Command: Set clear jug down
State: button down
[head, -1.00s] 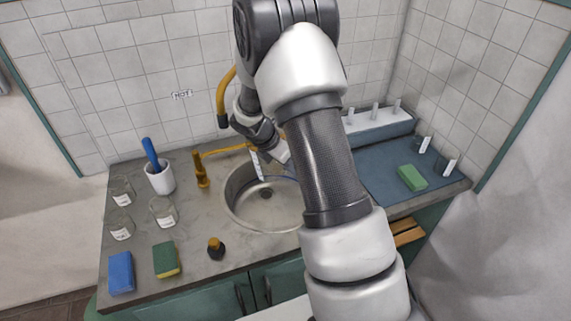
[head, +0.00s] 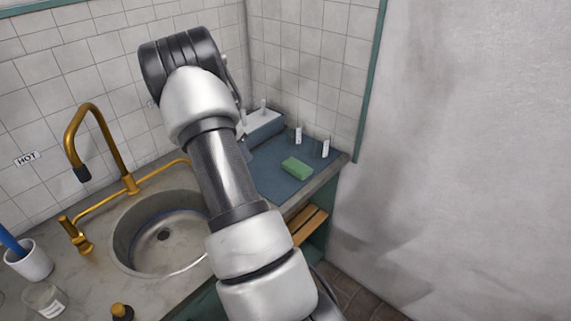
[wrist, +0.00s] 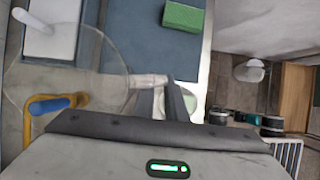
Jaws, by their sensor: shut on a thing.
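The clear jug (wrist: 112,84) shows in the wrist view as a large, faint round outline on the left, seen through to the surfaces below. My gripper (wrist: 163,92) is shut on it at the jug's right side, where a pale strip lies by the fingertips. The blue mat (wrist: 145,38) lies beneath; I cannot tell the height between. In the head view, my arm hides my gripper and the jug. The mat also shows there (head: 270,181), right of the sink (head: 165,258).
A green sponge (head: 297,168) lies on the mat, and a white rack with pegs (head: 262,124) stands behind. Small labelled items (head: 325,149) stand along the mat's right edge. The gold tap (head: 100,135) rises at the sink. Wooden slats (head: 308,224) show below the counter.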

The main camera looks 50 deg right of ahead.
jog(key=s+d+r+m, duration=0.15)
jog(key=s+d, duration=0.25)
jog(key=d, duration=0.8)
jog(key=shift+f, duration=5.05)
jog(key=shift+d+f, duration=0.1)
jog(key=shift+f, duration=0.05)
jog(key=c, duration=1.8)
grip_release()
